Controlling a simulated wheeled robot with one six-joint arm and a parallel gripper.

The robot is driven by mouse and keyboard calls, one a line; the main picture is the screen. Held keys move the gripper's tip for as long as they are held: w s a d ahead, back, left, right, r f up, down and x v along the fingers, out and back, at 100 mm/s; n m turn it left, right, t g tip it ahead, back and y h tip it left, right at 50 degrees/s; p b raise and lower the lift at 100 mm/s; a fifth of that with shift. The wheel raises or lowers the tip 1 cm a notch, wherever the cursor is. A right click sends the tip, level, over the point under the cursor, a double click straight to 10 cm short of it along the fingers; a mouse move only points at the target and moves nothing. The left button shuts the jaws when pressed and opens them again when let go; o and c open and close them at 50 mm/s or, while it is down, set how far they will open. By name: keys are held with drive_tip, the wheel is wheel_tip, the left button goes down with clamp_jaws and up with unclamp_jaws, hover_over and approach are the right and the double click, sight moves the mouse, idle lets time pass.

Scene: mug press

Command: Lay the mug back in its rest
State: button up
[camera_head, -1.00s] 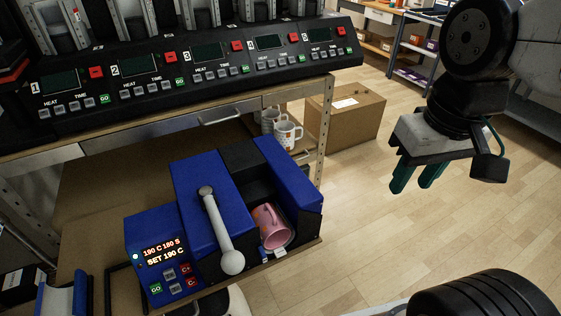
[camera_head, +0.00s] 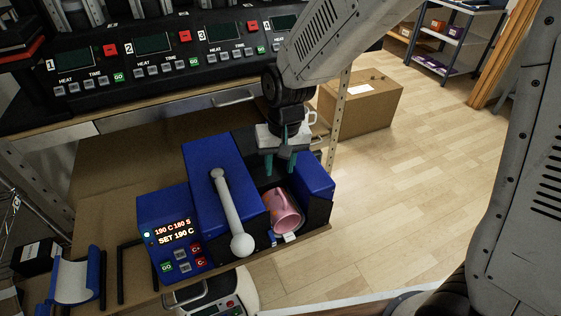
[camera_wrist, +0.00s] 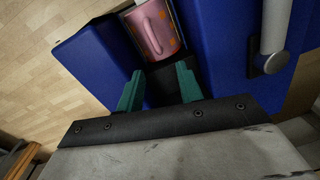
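The pink mug (camera_head: 281,212) lies on its side in the open slot of the blue mug press (camera_head: 212,170). In the wrist view the mug (camera_wrist: 152,30) shows orange marks and its handle faces up. My gripper (camera_head: 279,166) is above the back of the slot, pointing down. In the wrist view my gripper (camera_wrist: 158,74) has its two green fingers apart with nothing between them; the mug lies beyond the fingertips. A blue curved cradle (camera_head: 76,280) stands at the lower left; I cannot tell whether it is the rest.
The press's white lever (camera_head: 229,210) stands left of the mug, and a blue side block (camera_head: 315,175) stands right of it. A cardboard box (camera_head: 360,103) stands on the floor, which is clear at right.

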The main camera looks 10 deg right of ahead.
sight(277, 187)
drive_tip(key=f, duration=0.7)
drive_tip(key=shift+a+f, duration=0.2)
drive_tip(key=shift+a, duration=0.1)
clamp_jaws()
drive_tip(key=shift+r, duration=0.15)
